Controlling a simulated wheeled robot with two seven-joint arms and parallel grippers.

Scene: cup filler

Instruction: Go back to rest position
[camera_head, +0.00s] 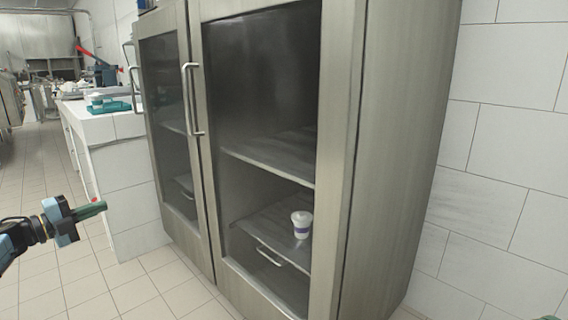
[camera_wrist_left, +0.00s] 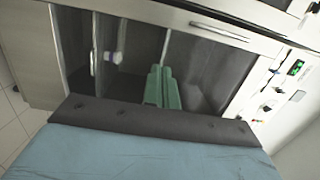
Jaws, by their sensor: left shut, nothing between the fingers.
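My left gripper (camera_head: 92,209) is at the lower left of the head view, held out above the tiled floor and to the left of the cabinet. Its green fingers are together with nothing between them, and they also show in the left wrist view (camera_wrist_left: 163,88). A small pale thing that may be this cup shows in the left wrist view (camera_wrist_left: 117,57).
The tall steel cabinet (camera_head: 400,130) has two glass doors with vertical handles (camera_head: 192,98), both looking closed. A white counter (camera_head: 112,127) with green trays (camera_head: 108,107) stands at the left back. A tiled wall (camera_head: 505,150) is on the right. The floor (camera_head: 60,285) at lower left is clear.

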